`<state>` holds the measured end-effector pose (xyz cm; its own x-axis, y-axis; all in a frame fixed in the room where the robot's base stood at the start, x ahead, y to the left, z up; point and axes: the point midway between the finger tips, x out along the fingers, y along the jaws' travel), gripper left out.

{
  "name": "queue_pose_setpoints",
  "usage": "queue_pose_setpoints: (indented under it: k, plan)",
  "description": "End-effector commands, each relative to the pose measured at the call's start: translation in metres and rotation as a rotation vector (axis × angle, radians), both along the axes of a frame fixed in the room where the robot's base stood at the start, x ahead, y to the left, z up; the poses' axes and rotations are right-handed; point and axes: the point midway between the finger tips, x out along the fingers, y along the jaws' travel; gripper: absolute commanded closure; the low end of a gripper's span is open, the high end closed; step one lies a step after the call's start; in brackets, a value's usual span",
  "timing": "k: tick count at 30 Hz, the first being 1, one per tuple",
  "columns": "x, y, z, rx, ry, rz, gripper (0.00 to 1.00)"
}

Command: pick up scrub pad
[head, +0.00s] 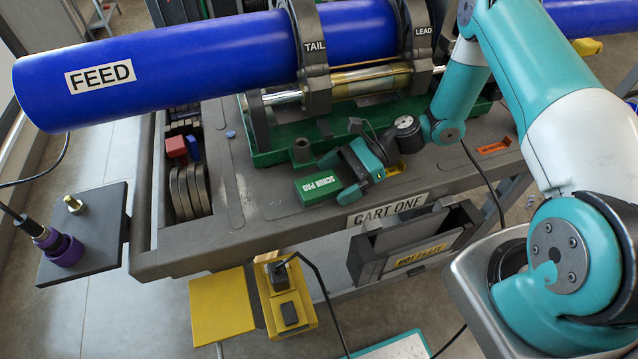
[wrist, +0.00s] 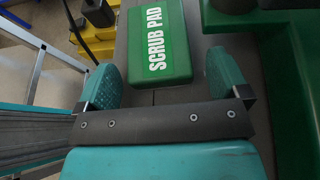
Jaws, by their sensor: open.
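The scrub pad (head: 318,186) is a green block with white "SCRUB PAD" lettering. It lies flat on the grey cart top (head: 260,219), near its front edge. In the wrist view the scrub pad (wrist: 158,42) lies ahead of my gripper, between the lines of the two fingers. My gripper (head: 338,172) is just right of the pad in the head view. In the wrist view my gripper (wrist: 164,80) shows its two teal fingers spread apart with nothing between them but the near end of the pad and bare cart top.
A green machine base (head: 262,146) with clamps holding the blue FEED pipe (head: 180,68) stands behind the pad. Grey discs (head: 190,190) sit in a left bay. A hot-plate holder (head: 415,240) hangs below the front edge. A yellow box (head: 287,300) is below.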

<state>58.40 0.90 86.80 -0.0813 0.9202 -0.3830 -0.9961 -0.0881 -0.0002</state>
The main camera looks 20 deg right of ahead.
Motion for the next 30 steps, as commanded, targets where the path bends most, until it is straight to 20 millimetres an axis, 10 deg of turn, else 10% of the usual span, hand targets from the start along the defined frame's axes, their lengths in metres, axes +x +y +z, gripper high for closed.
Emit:
queue_pose_setpoints:
  k: [5, 13, 30]
  plan:
    - [0.0, 0.0, -0.001, 0.0, 0.0, -0.001, 0.06]
    - [0.0, 0.0, 0.0, 0.0, 0.0, -0.001, 0.6]
    - [-0.007, 0.0, 0.017, -0.001, -0.003, -0.001, 0.6]
